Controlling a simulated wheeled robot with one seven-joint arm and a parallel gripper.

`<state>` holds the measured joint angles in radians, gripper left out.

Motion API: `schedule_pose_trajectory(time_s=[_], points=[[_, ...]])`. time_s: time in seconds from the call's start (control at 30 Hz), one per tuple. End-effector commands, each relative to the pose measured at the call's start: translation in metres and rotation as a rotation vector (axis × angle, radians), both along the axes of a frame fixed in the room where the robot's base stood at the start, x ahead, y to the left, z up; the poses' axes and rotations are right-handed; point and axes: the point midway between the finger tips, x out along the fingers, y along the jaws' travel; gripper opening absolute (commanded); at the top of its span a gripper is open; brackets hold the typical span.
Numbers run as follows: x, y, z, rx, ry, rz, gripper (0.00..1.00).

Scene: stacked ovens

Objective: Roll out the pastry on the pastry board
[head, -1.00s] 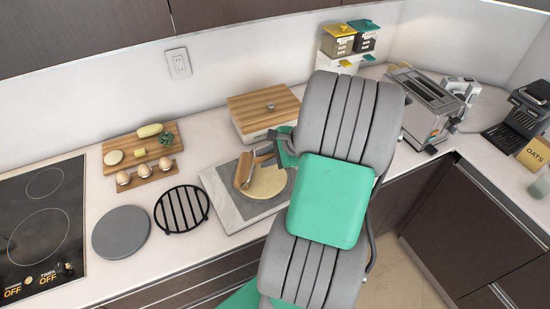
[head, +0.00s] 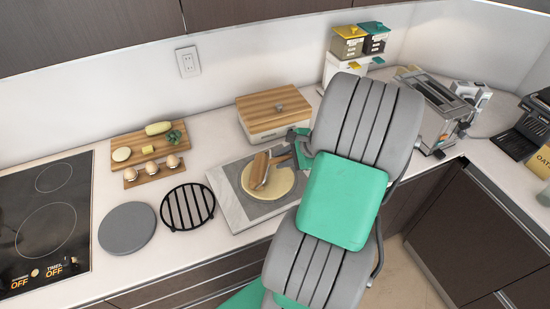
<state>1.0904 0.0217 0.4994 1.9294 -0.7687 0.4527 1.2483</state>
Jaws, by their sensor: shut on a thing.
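A wooden rolling pin (head: 260,170) lies over the left part of the pastry, tilted in the picture. My gripper (head: 292,150) is at the pin's right, by a brown handle-like part, and is shut on the rolling pin. My arm hides part of the gripper and the board's right end, so the exact grip on the pin is hard to see.
A wood-lidded box (head: 272,110) stands behind the board. A black trivet (head: 187,208) and a grey disc (head: 127,228) lie left of it, near an egg holder (head: 150,171) and the hob (head: 45,225). A toaster (head: 432,105) stands right of my arm.

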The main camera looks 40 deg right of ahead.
Motion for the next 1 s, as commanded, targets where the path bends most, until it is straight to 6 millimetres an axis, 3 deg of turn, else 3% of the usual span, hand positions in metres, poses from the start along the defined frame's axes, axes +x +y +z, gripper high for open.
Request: schedule_pose_trajectory(time_s=[1.0], points=[[-0.064, -0.065, 0.000, -0.001, -0.001, -0.001, 0.00]])
